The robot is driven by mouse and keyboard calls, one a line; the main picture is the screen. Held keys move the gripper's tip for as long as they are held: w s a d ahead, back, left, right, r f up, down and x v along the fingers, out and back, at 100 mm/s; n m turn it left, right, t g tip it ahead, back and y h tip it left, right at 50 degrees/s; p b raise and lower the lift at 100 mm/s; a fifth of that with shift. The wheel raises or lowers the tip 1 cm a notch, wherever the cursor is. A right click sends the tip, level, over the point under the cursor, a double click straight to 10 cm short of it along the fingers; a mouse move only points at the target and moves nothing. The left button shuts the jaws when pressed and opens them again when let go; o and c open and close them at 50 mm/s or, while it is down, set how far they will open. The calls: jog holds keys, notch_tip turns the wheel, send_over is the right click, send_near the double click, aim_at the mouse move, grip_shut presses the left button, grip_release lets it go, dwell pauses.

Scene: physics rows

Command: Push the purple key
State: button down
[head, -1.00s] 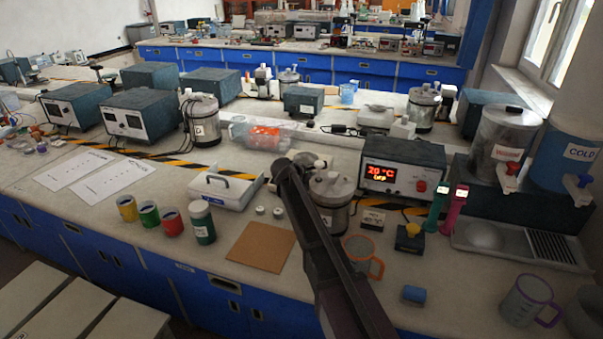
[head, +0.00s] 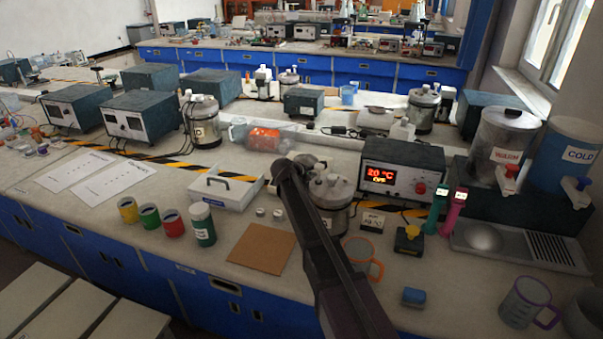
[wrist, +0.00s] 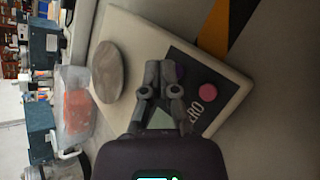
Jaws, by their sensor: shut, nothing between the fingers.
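In the wrist view a pale scale-like device (wrist: 143,38) with a round grey pan (wrist: 107,72) lies below my gripper (wrist: 163,70). Its dark panel carries a pink round key (wrist: 208,91) and a label partly reading "ERO". The purple key (wrist: 180,72) shows only in part, just beside and behind my fingertips. My gripper is shut and empty, over the panel near the purple key. I cannot tell whether it touches the key. In the head view my arm hides the fingertips, and I cannot make out the device.
A clear jug with orange contents (head: 262,137) lies behind, and also shows in the wrist view (wrist: 75,105). A white handled box (head: 225,192) is at left.

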jog(key=shift+r, duration=0.15)
jog(key=shift+s+a+r+p, duration=0.1)
jog(key=shift+s+r+p, duration=0.1)
jog(key=shift+r+p, duration=0.75)
jog(key=shift+s+a+r+p, duration=0.1)
jog(key=shift+s+r+p, duration=0.05)
jog(key=shift+r+p, duration=0.85)
jog(key=shift+s+a+r+p, duration=0.1)
jog(key=shift+s+r+p, duration=0.1)
jog(key=shift+r+p, duration=0.75)
jog(key=shift+r, duration=0.1)
